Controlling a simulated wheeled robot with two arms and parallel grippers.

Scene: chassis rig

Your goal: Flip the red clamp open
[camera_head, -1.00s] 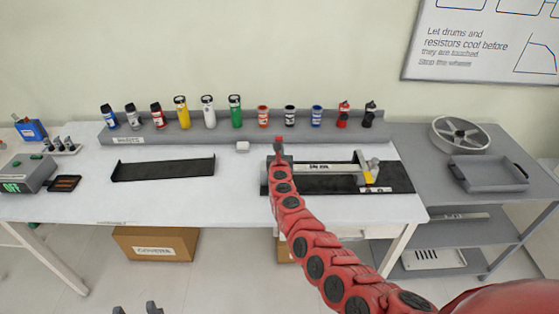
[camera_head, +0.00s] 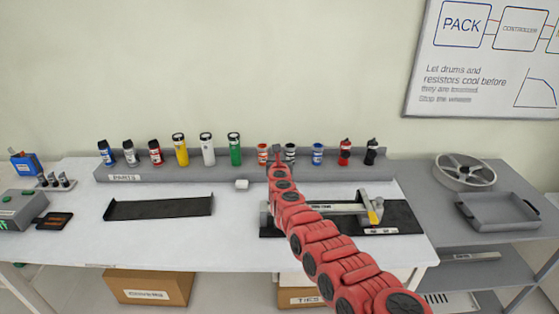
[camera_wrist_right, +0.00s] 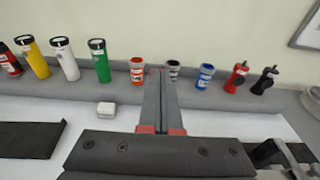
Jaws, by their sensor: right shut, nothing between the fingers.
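The red piece with a dark top (camera_head: 345,151) that best fits the red clamp stands upright on the grey parts rack, beside a similar black one. It also shows in the right wrist view (camera_wrist_right: 236,77). My right gripper (camera_head: 277,150) reaches up to the rack, in front of the gap between the orange jar and the black-and-white jar, left of the red piece. In the wrist view its fingers (camera_wrist_right: 159,72) are together and empty, apart from the red piece. Whether the red piece is open or shut is too small to tell. My left gripper is out of view.
Several bottles and jars line the parts rack (camera_head: 115,178). A black tray (camera_head: 160,208) and a small white block (camera_head: 242,184) lie on the white table. A black rig base (camera_head: 400,218) with a bar and yellow-tipped lever sits under my right arm. A grey cart (camera_head: 470,236) stands right.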

